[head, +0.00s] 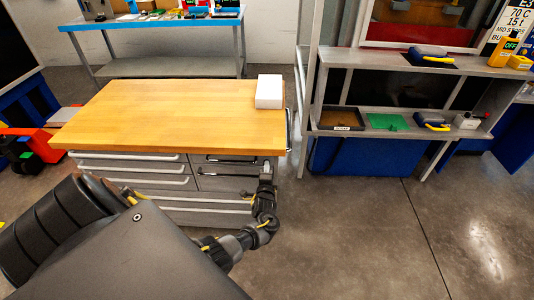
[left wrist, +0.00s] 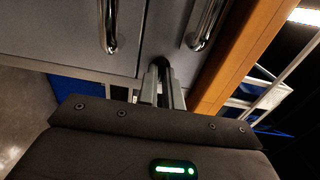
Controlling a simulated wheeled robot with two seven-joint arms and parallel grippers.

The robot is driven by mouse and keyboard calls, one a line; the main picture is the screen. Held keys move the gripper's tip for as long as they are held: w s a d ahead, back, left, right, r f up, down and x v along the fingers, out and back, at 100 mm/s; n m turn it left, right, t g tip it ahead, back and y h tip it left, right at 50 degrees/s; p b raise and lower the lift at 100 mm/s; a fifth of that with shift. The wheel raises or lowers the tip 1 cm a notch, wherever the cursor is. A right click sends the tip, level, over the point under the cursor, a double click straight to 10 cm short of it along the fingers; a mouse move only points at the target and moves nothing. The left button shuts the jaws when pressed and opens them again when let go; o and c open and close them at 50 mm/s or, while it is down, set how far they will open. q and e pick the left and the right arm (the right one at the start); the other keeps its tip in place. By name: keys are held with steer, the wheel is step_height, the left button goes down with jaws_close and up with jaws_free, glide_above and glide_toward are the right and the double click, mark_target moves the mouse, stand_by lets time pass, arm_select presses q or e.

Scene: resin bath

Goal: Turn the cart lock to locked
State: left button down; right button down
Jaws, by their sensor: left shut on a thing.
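The cart (head: 160,110) has a wooden top and grey drawers with bar handles on its front. My left gripper (head: 266,170) is at the right end of the cart's front, just below the top's edge. In the left wrist view the gripper's fingers (left wrist: 163,88) are shut on a small dark part, which I take to be the cart lock (left wrist: 161,63), between two chrome handles. The fingers hide most of it, so its turned position cannot be told. My right gripper is not in view.
A white box (head: 270,92) sits on the cart top's back right corner. A chrome drawer handle (left wrist: 108,25) is close to the fingers. A grey shelf bench (head: 400,138) with trays stands to the right. The floor (head: 350,230) between is clear.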

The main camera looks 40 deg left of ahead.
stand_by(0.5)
arm_select(q)
steer(key=c, duration=1.6)
jaws_free()
steer(key=shift+o, duration=0.2)
steer(key=v, duration=1)
steer(key=shift+s+d, duration=0.25)
steer(key=shift+d, duration=0.1)
